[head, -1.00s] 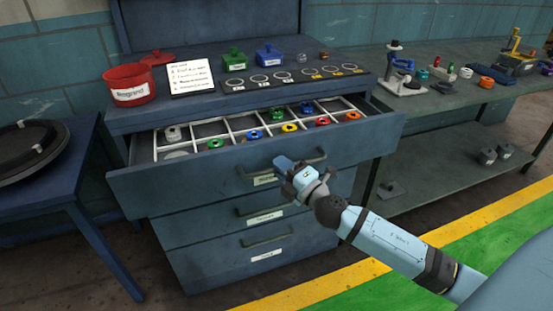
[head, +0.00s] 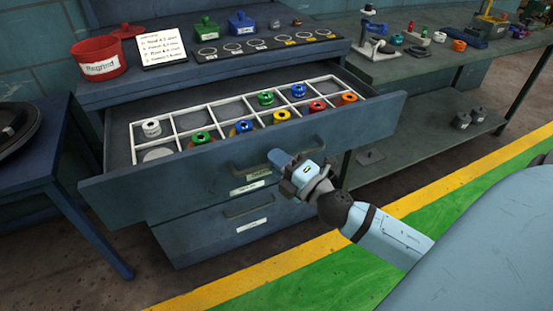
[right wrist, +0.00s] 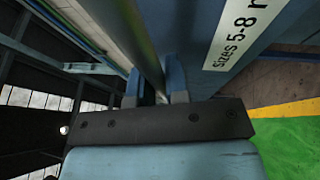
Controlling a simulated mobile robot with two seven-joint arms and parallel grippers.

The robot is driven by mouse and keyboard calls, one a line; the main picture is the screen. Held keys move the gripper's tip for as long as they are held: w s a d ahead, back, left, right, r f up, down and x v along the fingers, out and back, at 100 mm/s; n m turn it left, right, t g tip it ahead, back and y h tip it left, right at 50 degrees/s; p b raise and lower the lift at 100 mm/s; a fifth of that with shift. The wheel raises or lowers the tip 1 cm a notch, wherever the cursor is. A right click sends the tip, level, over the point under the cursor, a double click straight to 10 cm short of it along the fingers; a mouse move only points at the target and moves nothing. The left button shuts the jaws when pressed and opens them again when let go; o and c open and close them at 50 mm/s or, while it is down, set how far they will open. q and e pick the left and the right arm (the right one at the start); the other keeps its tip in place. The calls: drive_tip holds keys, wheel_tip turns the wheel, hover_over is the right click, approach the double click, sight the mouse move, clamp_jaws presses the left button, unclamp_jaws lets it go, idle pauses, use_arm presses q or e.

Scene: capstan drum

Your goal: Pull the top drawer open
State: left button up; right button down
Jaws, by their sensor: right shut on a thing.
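The top drawer (head: 150,190) of the blue cabinet stands well open. A white divider grid (head: 174,126) inside it holds several coloured round parts. My right gripper (head: 277,160) is at the drawer's front and is shut on its dark handle (head: 240,173). In the right wrist view the two blue fingers (right wrist: 158,88) sit on either side of the handle bar (right wrist: 146,45), with the drawer's label beside them. My left gripper is not in view.
A red pot (head: 100,62), a white list card (head: 161,50) and a row of rings stand on the cabinet top. A blue table (head: 30,167) is at the left. A grey workbench (head: 400,68) with tools is at the right. The floor in front is clear.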

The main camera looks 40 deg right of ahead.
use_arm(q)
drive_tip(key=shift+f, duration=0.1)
use_arm(e)
drive_tip(key=c, duration=1.1)
unclamp_jaws()
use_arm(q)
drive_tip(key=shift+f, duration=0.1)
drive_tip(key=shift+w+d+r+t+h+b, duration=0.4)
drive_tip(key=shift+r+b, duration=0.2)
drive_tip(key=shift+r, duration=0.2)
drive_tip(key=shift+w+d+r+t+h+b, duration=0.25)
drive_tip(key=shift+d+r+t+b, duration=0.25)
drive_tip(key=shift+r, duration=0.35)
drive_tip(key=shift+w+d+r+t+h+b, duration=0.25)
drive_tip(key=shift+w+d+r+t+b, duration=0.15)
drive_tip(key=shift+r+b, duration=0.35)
use_arm(e)
drive_tip(key=shift+v, duration=6.85)
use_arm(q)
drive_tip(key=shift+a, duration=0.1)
